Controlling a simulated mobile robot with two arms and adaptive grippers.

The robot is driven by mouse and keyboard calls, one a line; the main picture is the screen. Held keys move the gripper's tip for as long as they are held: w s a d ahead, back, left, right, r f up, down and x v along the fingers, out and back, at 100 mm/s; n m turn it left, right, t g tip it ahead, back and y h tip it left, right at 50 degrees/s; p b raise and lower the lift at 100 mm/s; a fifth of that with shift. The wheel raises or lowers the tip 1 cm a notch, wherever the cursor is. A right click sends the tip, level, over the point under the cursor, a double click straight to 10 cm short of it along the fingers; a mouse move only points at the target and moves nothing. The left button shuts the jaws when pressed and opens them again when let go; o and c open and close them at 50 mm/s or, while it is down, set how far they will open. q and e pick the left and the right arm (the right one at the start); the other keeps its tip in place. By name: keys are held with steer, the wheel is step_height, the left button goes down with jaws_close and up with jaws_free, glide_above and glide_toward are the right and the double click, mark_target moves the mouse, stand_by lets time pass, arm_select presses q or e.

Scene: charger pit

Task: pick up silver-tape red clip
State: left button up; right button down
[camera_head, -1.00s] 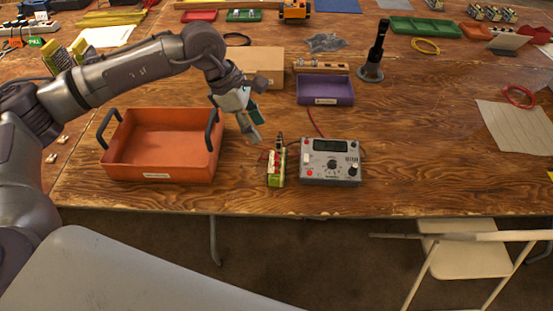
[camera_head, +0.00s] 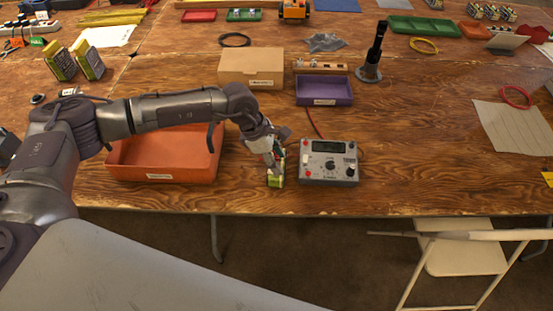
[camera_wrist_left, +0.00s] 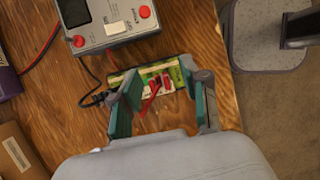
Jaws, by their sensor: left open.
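In the left wrist view, red clips (camera_wrist_left: 152,96) sit on a green and yellow block (camera_wrist_left: 176,72) beside the grey meter. One red piece slants from the block toward the wrist. I cannot make out silver tape on any of them. My left gripper (camera_wrist_left: 167,88) is open, with its two teal-padded fingers on either side of the red clips and nothing visibly held. In the head view, the left gripper (camera_head: 275,172) points down over the block (camera_head: 276,182) and hides most of it and the clips. My right gripper is not in view.
The grey meter (camera_head: 330,175) stands just right of the block, with a red lead behind it. An orange tray (camera_head: 160,172) is to the left, partly behind my arm. A cardboard box (camera_head: 252,66) and purple tray (camera_head: 323,91) stand behind. The table's front edge is close.

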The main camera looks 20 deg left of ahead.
mark_target(277, 157)
arm_select(q)
steer(key=shift+c, duration=0.2)
jaws_close()
steer(key=shift+r, duration=0.1)
steer(key=shift+r, duration=0.4)
step_height(277, 157, up, 3)
steer(key=shift+w+f+b, duration=0.1)
steer(key=shift+f+b, duration=0.1)
steer(key=shift+b, duration=0.45)
steer(key=s+d+r+b, duration=0.2)
steer(key=s+d+r, duration=0.4)
steer(key=s, duration=0.4)
steer(key=shift+d+r, duration=0.2)
steer(key=shift+r, duration=0.55)
